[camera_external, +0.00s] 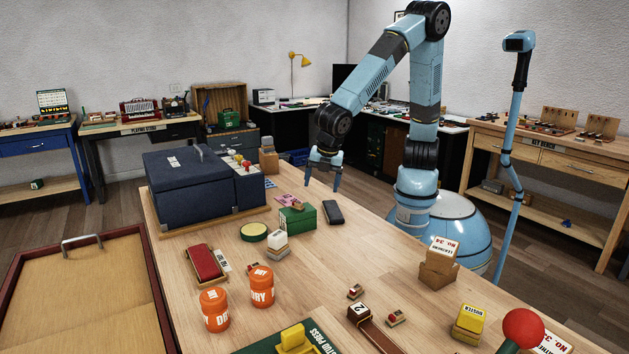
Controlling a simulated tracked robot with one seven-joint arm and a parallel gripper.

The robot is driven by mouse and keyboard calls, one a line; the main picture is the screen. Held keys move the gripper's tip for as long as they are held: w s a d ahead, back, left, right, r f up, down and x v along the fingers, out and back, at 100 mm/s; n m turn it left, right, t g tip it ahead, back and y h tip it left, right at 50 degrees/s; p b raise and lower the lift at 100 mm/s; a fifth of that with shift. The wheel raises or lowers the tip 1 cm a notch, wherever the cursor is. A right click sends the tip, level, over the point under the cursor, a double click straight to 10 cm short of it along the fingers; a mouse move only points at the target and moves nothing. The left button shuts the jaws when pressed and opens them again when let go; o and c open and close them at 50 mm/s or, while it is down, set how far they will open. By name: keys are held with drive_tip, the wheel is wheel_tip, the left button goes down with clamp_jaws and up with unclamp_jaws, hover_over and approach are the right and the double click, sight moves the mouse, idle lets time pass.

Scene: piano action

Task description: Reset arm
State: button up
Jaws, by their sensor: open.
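My gripper (324,179) hangs at the end of my blue arm, pointing down above the far right part of the wooden table (330,275). Its fingers are apart and nothing shows between them. The arm rises from my round blue base beyond the table's right edge, bends at the top and comes down to the left. A black case (333,212) lies on the table below the gripper, apart from it, and a green box (297,219) lies just left of that case.
A large dark blue case (190,190) stands at the table's far left. The mid-right tabletop has free room. A slim blue camera stand (512,150) rises right of my base.

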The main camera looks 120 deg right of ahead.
drive_tip(key=s+d+r+m+t+y, duration=0.1)
drive_tip(key=s+r+m+t, duration=0.1)
drive_tip(key=s+r+m, duration=0.3)
drive_tip(key=s+d+r+m+t+y, duration=0.1)
drive_tip(key=s+r+m+t, duration=0.2)
drive_tip(key=s+r, duration=1)
drive_tip(key=s+m, duration=0.1)
drive_tip(key=s, duration=0.6)
drive_tip(key=shift+s+d+m+y, duration=0.15)
drive_tip(key=shift+d+m+y, duration=0.1)
drive_tip(key=shift+m+y, duration=0.15)
drive_tip(key=shift+r, duration=0.1)
